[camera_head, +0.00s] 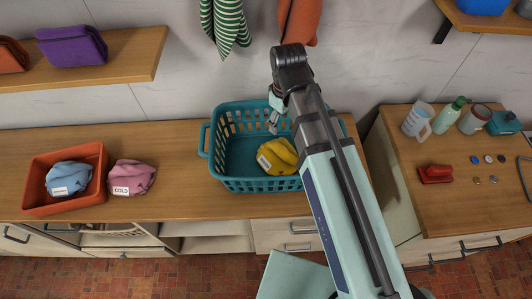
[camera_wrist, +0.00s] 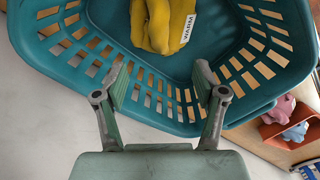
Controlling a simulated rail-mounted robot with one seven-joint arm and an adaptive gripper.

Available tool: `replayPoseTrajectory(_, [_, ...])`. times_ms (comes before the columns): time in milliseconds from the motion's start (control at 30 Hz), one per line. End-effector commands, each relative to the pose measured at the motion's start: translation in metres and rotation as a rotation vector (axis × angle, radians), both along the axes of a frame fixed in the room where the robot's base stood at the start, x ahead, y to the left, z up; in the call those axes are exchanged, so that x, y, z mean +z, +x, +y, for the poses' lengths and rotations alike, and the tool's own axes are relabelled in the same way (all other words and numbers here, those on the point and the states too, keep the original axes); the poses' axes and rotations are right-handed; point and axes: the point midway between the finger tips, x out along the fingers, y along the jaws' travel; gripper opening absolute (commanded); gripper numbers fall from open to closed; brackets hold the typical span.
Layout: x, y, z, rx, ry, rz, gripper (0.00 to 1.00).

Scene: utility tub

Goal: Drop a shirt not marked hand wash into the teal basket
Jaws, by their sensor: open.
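The teal basket (camera_head: 236,184) stands on the wooden counter; in the wrist view its slotted interior (camera_wrist: 112,32) fills the upper part. A yellow shirt (camera_head: 277,157) lies inside it; its tag reads WARM in the wrist view (camera_wrist: 158,28). A pink shirt (camera_head: 132,176) tagged COLD lies folded on the counter. A blue shirt (camera_head: 69,175) lies in the orange bin (camera_head: 58,207); its tag is too small to read. My gripper (camera_wrist: 160,78) is open and empty above the basket, apart from the yellow shirt. My arm covers the basket's right end in the head view.
A shelf (camera_head: 120,72) with a purple folded cloth (camera_head: 72,46) is at upper left. A striped cloth (camera_head: 226,22) and an orange cloth (camera_head: 300,20) hang behind the basket. The right counter holds bottles, a red item (camera_head: 435,174) and small discs.

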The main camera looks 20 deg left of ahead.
Motion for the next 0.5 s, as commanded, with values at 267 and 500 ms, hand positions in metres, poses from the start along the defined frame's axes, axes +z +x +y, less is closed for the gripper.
replayPoseTrajectory(267, [0.037, 0.002, 0.001, 0.000, 0.003, -0.004, 0.71])
replayPoseTrajectory(500, [0.080, 0.002, 0.001, 0.000, 0.002, -0.003, 0.71])
